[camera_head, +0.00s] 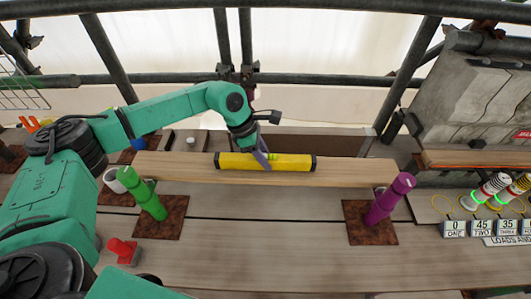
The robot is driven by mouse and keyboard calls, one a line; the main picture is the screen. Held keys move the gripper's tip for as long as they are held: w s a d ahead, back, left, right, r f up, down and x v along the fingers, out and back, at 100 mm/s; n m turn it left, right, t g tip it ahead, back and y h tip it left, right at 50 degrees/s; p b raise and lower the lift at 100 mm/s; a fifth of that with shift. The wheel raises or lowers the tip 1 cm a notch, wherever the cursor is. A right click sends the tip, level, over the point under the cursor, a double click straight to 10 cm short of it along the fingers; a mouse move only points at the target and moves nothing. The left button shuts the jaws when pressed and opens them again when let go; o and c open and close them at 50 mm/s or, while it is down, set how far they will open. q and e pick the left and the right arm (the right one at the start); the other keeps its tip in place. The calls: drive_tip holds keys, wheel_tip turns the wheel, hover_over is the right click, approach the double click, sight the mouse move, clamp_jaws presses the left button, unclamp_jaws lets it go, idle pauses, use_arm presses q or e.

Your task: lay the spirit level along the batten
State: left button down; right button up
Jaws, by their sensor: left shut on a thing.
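The yellow spirit level (285,163) with black ends is at the middle of the batten, lined up with its length. Whether it rests on the wood or sits just above it, I cannot tell. The batten (355,174) is a long pale wooden bar running left to right. My left gripper (262,157) comes down from behind and is shut on the level near its middle. Its fingers hide a little of the level. My right gripper is not in view.
A green cylinder (142,193) and a purple cylinder (390,198) lean at the batten's ends, by rusty plates (160,222). A red object (124,250) is at front left. Number signs (482,228) and striped cylinders (492,187) are at right. The front middle planks are clear.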

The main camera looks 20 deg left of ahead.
use_arm(q)
drive_tip(key=shift+w, duration=0.1)
drive_tip(key=c, duration=0.5)
unclamp_jaws()
drive_tip(key=shift+a+r+b, duration=0.2)
drive_tip(key=shift+r+b, duration=0.15)
drive_tip(key=shift+r, duration=0.05)
drive_tip(key=b+v, duration=0.3)
drive_tip(key=v, duration=0.8)
drive_tip(key=shift+a, duration=0.1)
